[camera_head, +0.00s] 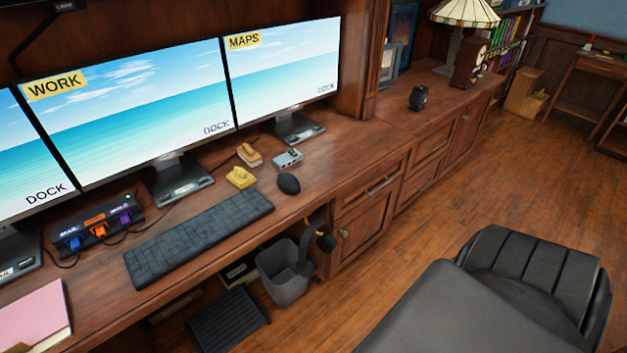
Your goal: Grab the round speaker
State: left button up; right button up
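A small, dark, rounded object (418,97) stands on the wooden cabinet top to the right of the monitors; it may be the round speaker, but it is too small to be sure. Nothing touches it and the wood around it is bare. Neither of my grippers is in view.
The desk (330,165) holds monitors (150,110), a keyboard (199,236), a mouse (289,184) and a dock with coloured plugs (97,229). A lamp (466,12) and brown box (468,62) stand farther back. A black chair (530,275) occupies the lower right; floor (500,170) beyond it is clear.

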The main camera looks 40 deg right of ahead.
aim_at(415, 99)
jog(key=z, duration=2.9)
jog(key=i, duration=5.8)
jog(key=u, duration=1.45)
